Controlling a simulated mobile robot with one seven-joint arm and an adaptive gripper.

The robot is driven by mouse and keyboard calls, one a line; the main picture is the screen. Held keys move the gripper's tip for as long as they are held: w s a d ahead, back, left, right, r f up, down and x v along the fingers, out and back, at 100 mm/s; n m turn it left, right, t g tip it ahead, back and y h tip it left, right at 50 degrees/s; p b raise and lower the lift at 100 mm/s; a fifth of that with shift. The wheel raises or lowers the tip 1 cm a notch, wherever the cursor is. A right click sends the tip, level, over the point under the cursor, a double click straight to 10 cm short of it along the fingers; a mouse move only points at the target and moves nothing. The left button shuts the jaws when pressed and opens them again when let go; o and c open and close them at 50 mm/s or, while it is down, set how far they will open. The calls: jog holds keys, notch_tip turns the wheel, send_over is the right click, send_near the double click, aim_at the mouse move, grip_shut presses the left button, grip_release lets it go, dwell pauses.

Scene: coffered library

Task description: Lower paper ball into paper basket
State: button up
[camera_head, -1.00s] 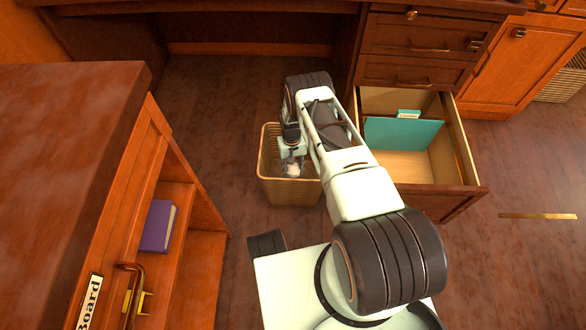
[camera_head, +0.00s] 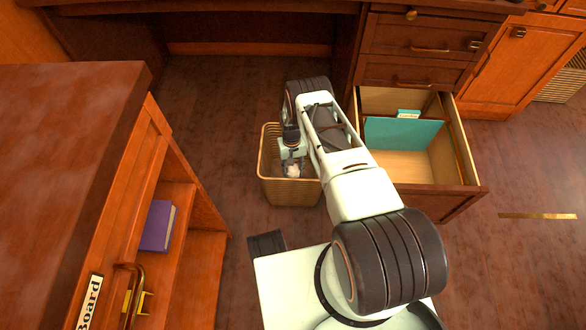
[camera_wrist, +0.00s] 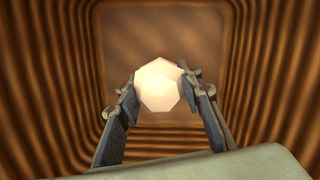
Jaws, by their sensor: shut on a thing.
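The paper basket (camera_head: 289,192) is a tan ribbed bin standing on the floor, left of the open drawer. My gripper (camera_head: 292,170) points down inside its opening. The white faceted paper ball (camera_head: 292,171) shows between the fingers, below the rim. In the wrist view the paper ball (camera_wrist: 158,85) sits between the two fingertips of my gripper (camera_wrist: 156,92), which is shut on it. The ribbed inner walls of the basket (camera_wrist: 60,90) surround the gripper on the sides shown. The gap between ball and basket floor is hard to judge. My arm hides part of the basket's right rim.
An open drawer (camera_head: 470,190) with a teal folder (camera_head: 403,134) stands close to the basket's right. A wooden cabinet (camera_head: 170,180) with a purple book (camera_head: 157,226) is at the left. The floor (camera_head: 215,110) behind and left of the basket is clear.

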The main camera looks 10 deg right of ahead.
jog(key=shift+f, duration=2.2)
dwell(0.7)
jog(key=o, duration=0.8)
jog(key=shift+o, duration=0.2)
jog(key=shift+r, duration=0.1)
jog(key=r, duration=0.4)
jog(key=w+r, duration=0.1)
jog(key=r, duration=0.6)
jog(key=shift+w+r, duration=0.35)
jog(key=shift+w, duration=0.05)
